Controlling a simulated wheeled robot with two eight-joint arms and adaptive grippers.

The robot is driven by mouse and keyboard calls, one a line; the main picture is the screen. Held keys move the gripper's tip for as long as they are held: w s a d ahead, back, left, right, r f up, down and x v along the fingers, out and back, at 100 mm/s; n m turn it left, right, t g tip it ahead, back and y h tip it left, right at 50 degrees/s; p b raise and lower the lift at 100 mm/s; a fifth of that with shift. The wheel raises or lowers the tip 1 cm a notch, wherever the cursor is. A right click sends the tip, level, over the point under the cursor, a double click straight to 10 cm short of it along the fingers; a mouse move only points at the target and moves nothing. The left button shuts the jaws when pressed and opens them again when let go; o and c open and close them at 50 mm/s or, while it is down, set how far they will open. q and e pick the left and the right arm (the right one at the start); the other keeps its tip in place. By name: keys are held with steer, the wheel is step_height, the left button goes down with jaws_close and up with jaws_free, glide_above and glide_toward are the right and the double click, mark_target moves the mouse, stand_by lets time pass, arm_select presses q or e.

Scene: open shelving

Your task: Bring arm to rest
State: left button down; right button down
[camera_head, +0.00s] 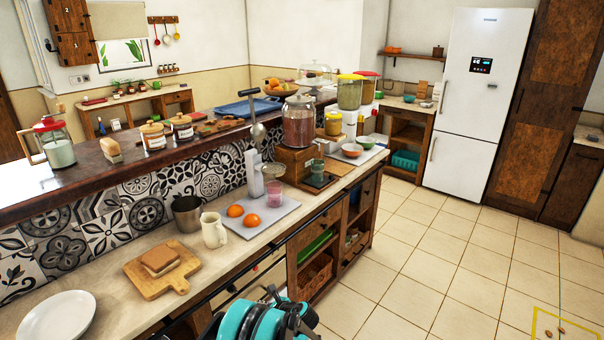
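Teal and black parts of one of my arms show at the bottom middle, in front of the counter's cabinet side. I cannot tell which arm it is. No gripper fingertips can be made out in this view. Nothing is seen held.
A white plate (58,318), a cutting board (163,281) with bread, a cream pitcher (214,230) and a grey tray (262,219) with oranges are on the counter. Open tiled floor (440,260) lies to the right, with a white fridge (478,100) behind it.

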arm_select(q)
steer(key=s+a+r+n+h, duration=0.2)
steer(key=s+r+n, duration=0.4)
steer(key=r, duration=0.4)
steer(key=s+a+r+n+h, duration=0.1)
steer(key=s+r+n+h, duration=0.1)
steer(key=s+r+n, duration=0.6)
steer(key=s+d+r+n+h, duration=0.1)
steer(key=s+n, duration=0.4)
steer(key=s, duration=0.5)
steer(key=s+d+r+n+h, duration=0.1)
steer(key=s+r+n+h, duration=0.2)
steer(key=s, duration=0.8)
steer(key=shift+d+r+n+h, duration=0.15)
steer(key=shift+r+n+h, duration=0.25)
steer(key=shift+r+n, duration=0.6)
steer(key=shift+f, duration=0.25)
